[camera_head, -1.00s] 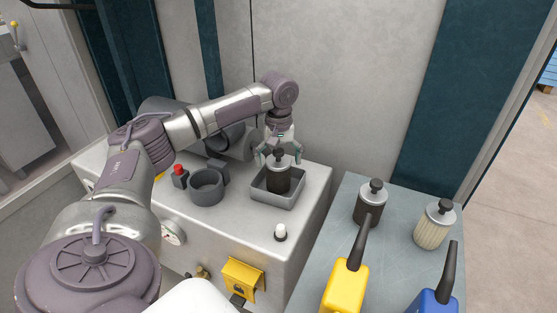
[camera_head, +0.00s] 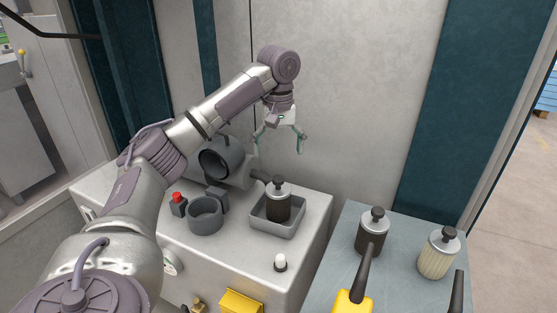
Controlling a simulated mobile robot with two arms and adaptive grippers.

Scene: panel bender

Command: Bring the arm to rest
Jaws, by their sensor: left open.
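My left gripper (camera_head: 281,143) is open and empty in the head view. It hangs above the machine's light top, with its fingers spread and pointing down. Below it, a dark cylinder with a silver cap and black knob (camera_head: 277,204) stands upright in a grey square tray (camera_head: 262,232). The gripper is clear of this cylinder. My left arm (camera_head: 225,103) reaches in from the lower left and bends down at the wrist. My right gripper does not show.
A grey open cup (camera_head: 206,216) and a red button (camera_head: 178,197) are left of the tray; a white knob (camera_head: 280,262) is in front. A side table (camera_head: 330,250) holds a dark canister (camera_head: 373,230), a pleated canister (camera_head: 437,255) and a yellow spouted can (camera_head: 350,303). A wall stands behind.

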